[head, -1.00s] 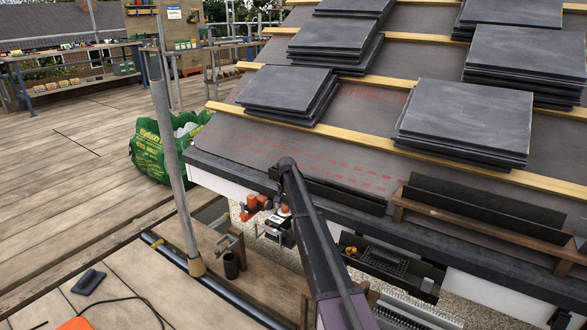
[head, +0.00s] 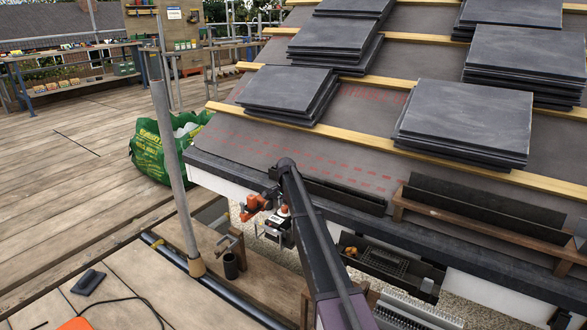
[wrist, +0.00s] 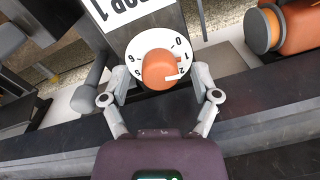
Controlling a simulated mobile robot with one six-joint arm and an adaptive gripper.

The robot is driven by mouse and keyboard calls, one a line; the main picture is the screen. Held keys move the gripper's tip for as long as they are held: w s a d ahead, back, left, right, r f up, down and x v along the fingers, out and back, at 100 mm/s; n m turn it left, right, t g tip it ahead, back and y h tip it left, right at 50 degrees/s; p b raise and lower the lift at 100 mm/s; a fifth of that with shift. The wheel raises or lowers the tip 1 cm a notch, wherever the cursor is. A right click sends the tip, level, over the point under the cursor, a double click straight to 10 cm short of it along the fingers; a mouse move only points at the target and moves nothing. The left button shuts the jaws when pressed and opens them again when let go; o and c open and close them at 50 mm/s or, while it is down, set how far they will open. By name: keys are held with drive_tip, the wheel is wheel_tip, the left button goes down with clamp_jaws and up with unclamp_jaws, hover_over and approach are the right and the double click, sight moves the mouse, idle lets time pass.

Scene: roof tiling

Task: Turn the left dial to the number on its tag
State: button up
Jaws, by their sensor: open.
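In the wrist view a dial has an orange knob (wrist: 158,68) on a white numbered face (wrist: 147,40). The digits 0, 1 and 2 read on its right side, and digits show on its left. Which number the knob points at is unclear. In the head view my arm partly hides this spot.
An orange part with a dark round end (wrist: 262,30) lies right of the dial in the wrist view. The dark roof edge (head: 330,208) runs close by. Slate stacks (head: 465,120) lie on the roof, and a wooden rack (head: 480,222) stands to the right.

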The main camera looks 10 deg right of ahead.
sight(286, 208)
drive_tip(key=m, duration=0.3)
drive_tip(key=shift+m, duration=0.4)
drive_tip(key=shift+r+p, duration=0.35)
drive_tip(key=shift+p, duration=0.05)
wheel_tip(286, 208, up, 13)
drive_tip(key=p, duration=1.3)
drive_tip(key=s+r+n+p, duration=0.5)
drive_tip(key=s+r+p, duration=0.7)
drive_tip(key=s, duration=0.4)
drive_tip(key=shift+s+d+r+p, duration=0.15)
drive_tip(key=shift+r+p, duration=0.25)
drive_tip(key=shift+r, duration=0.05)
drive_tip(key=s+n, duration=1.1)
drive_tip(key=s, duration=1.9)
wheel_tip(286, 208, up, 22)
drive_tip(key=p, duration=2.2)
drive_tip(key=shift+d+r+g, duration=0.15)
drive_tip(key=shift+r+g, duration=0.05)
drive_tip(key=shift+g, duration=0.1)
